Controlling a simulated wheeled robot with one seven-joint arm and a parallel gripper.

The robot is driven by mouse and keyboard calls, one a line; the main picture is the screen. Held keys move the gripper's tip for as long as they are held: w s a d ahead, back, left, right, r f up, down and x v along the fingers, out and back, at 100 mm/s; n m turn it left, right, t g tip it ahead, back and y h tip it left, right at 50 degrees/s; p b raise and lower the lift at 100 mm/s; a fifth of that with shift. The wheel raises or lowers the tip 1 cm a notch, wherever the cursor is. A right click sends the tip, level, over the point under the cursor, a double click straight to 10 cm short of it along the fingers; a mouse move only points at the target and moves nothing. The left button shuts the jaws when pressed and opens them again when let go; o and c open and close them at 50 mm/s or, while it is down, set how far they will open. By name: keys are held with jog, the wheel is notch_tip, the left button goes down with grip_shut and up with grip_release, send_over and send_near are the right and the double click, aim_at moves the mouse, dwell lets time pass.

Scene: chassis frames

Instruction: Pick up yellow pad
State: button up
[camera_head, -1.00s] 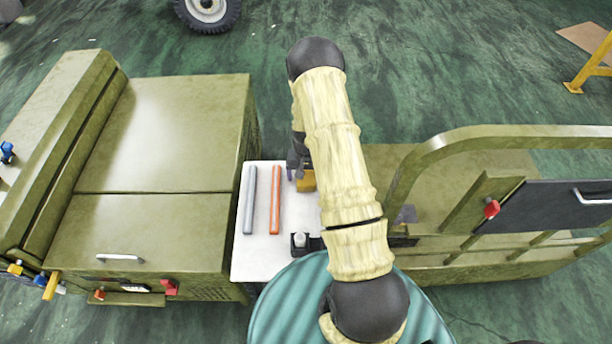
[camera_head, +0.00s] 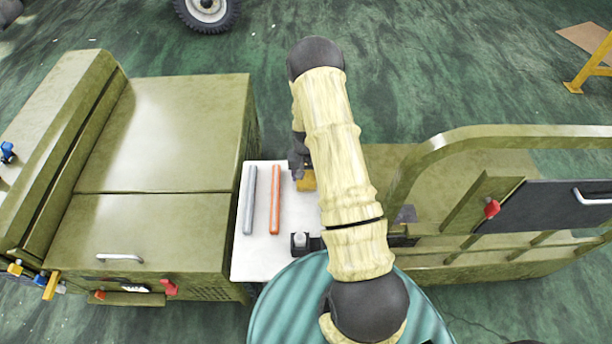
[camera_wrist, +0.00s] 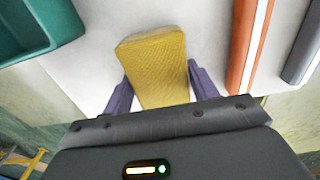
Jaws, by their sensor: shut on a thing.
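The yellow pad (camera_wrist: 156,62) is a yellow block with a textured face. In the wrist view it lies between the two purple fingers of my gripper (camera_wrist: 160,92), which is shut on it. In the head view only a small part of the pad (camera_head: 306,181) shows beside my arm, over the white tabletop (camera_head: 262,258). My arm hides most of my gripper (camera_head: 298,172) there. I cannot tell whether the pad touches the tabletop.
A grey bar (camera_head: 249,200) and an orange bar (camera_head: 275,200) lie on the tabletop left of the pad. A small black holder (camera_head: 300,244) stands near the front. A teal bin (camera_wrist: 35,35) shows in the wrist view. Olive green vehicle bodies (camera_head: 150,130) flank the table.

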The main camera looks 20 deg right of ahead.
jog(key=shift+r, duration=0.1)
notch_tip(320, 180, up, 10)
jog(key=shift+f+b, duration=0.1)
jog(key=shift+b, duration=0.45)
jog(key=shift+o, duration=1.1)
jog(key=shift+c, duration=0.3)
